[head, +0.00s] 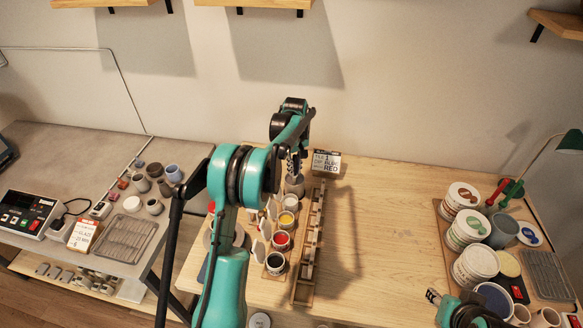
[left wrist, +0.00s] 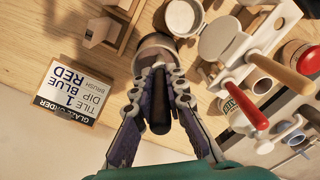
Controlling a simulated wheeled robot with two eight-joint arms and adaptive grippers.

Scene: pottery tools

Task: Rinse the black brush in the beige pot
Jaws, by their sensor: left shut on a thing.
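The beige pot (head: 294,184) stands near the back of the wooden table, left of the sign. In the left wrist view its round rim (left wrist: 154,42) shows just beyond the fingertips. My left gripper (head: 294,163) is directly above the pot, pointing down. It is shut on the black brush, whose dark handle (left wrist: 159,115) lies between the fingers. The brush's lower end is hidden by the fingers, so I cannot tell how deep it reaches into the pot. My right gripper (head: 434,297) is at the lower right, away from the pot; its jaws are unclear.
A glaze-order sign (head: 326,163) stands right of the pot. Glaze cups, including a yellow one (head: 286,219) and a red one (head: 281,240), line up in front, beside a long wooden rack (head: 302,290). Several tubs (head: 475,265) crowd the right side. The table between is clear.

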